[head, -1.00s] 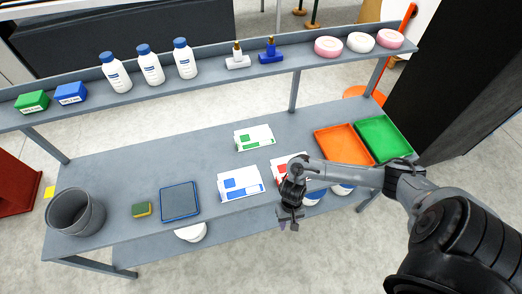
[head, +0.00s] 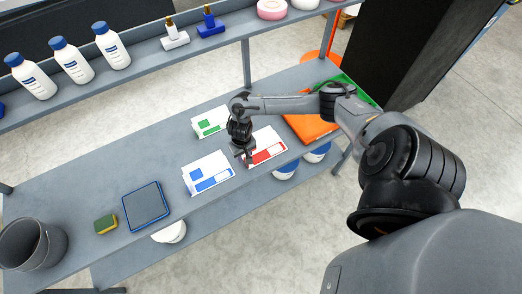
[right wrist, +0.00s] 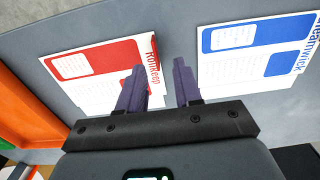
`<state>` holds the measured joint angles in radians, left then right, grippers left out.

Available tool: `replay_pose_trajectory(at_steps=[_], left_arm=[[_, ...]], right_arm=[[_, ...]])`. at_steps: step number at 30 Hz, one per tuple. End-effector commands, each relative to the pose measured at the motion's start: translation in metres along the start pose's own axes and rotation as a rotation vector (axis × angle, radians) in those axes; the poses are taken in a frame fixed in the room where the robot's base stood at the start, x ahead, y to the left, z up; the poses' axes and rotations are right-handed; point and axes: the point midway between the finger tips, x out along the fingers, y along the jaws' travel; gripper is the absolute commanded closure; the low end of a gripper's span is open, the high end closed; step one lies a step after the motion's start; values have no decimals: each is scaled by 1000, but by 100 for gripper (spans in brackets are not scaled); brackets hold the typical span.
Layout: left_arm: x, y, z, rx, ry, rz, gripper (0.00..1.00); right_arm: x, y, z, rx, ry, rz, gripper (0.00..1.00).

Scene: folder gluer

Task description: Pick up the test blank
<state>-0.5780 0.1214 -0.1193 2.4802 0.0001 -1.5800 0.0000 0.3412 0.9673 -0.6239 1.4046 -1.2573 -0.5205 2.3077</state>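Flat printed blanks lie in stacks on the grey table: red and white (head: 266,148), blue and white (head: 208,173), and green and white (head: 210,121). I cannot tell which one is the test blank. My right gripper (head: 243,157) is at the left edge of the red stack, beside the blue one. In the right wrist view my gripper (right wrist: 160,78) is open and empty. Its left finger overlaps the edge of the red blank (right wrist: 105,70), and the blue blank (right wrist: 258,48) lies to the right, apart from the fingers. My left gripper is not in view.
An orange tray (head: 312,128) and a green tray (head: 355,86) stand right of the stacks, partly behind my arm. A dark blue pad (head: 146,205), a sponge (head: 106,224) and a grey bin (head: 32,243) are at left. A raised shelf (head: 140,58) holds bottles.

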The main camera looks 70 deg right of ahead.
Motion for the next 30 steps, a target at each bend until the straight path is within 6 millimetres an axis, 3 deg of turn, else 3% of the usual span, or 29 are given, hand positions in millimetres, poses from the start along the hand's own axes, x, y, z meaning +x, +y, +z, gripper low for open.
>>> replay_pose_trajectory(at_steps=[12, 23, 30], left_arm=[[8, 3, 3, -7, 0, 7, 62], [9, 0, 4, 3, -2, -1, 62], [9, 0, 4, 6, -3, -3, 62]], right_arm=[[45, 5, 0, 1, 0, 0, 66], [52, 5, 0, 0, 0, 0, 66], [52, 5, 0, 0, 0, 0, 100]])
